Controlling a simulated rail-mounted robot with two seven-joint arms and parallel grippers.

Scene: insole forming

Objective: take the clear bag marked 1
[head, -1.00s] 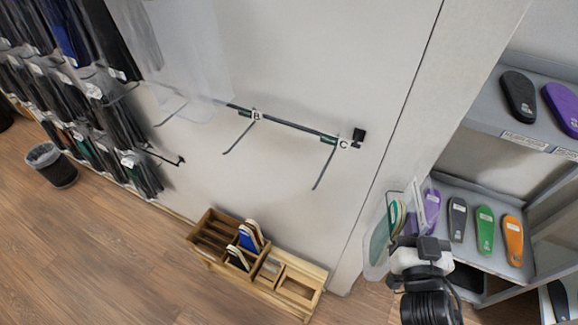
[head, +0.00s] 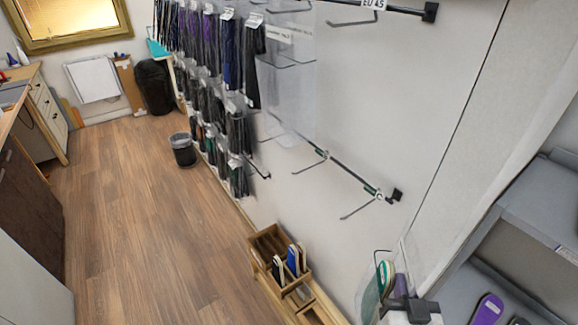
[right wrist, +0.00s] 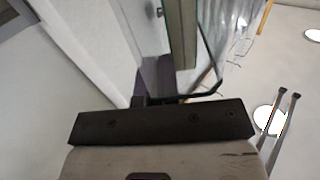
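A clear bag (head: 369,295) with insoles in it, green and purple showing, is at my right gripper (head: 405,300) near the bottom right of the head view. The right gripper looks shut on the top of this bag. No number can be read on the bag. My left gripper is not in view.
Wall hooks hold clear empty bags (head: 290,105) and dark packs (head: 238,140). A rail with a hook marked C (head: 379,196) is bare. A wooden organizer (head: 268,240) stands below. Grey shelves (head: 550,205) are at the right. The wooden floor at left is clear around a bin (head: 183,150).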

